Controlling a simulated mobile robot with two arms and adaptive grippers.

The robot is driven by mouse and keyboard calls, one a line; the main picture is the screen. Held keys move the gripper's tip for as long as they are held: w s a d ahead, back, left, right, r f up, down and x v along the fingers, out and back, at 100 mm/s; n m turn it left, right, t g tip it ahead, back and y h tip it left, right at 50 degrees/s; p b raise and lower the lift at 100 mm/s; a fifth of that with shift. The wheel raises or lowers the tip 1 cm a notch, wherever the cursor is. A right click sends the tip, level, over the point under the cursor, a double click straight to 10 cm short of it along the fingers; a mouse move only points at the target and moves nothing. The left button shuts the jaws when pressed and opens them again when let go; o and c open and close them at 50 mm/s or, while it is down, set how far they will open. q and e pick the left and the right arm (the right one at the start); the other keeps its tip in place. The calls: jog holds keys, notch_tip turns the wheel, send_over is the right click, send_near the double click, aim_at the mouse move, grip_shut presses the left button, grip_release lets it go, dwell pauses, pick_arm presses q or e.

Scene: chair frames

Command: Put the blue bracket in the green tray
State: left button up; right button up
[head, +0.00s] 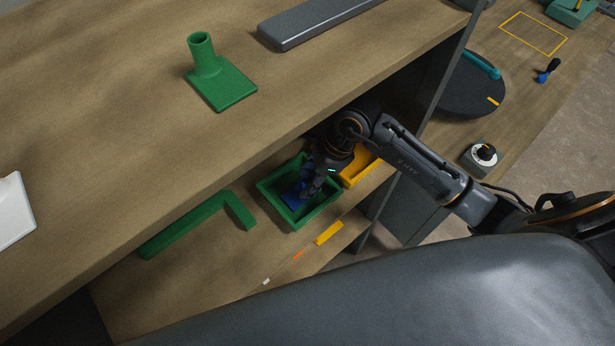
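The green tray (267,189) stands on the lower shelf, below the upper wooden top. A blue bracket (292,198) shows inside the tray's walls, partly hidden by my gripper. My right gripper (305,194) reaches down into the tray from the right, with its fingers at the bracket. The fingers are small and dark here, and I cannot tell whether they are closed on the bracket or apart from it. My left gripper is not in view.
A yellow tray (359,168) stands right beside the green one, partly behind my arm. A green L-shaped piece (190,224) lies left on the shelf. The upper top (130,130) overhangs the shelf and holds a green socketed plate (222,88). A dark turntable (470,88) is at right.

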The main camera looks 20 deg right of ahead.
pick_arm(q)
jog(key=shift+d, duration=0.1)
pick_arm(e)
jog(key=shift+r, duration=0.4)
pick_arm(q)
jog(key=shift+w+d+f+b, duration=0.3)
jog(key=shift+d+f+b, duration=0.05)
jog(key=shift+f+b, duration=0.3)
pick_arm(e)
jog(key=v, duration=0.7)
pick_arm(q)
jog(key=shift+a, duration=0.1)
pick_arm(e)
jog(key=shift+s+d, duration=0.1)
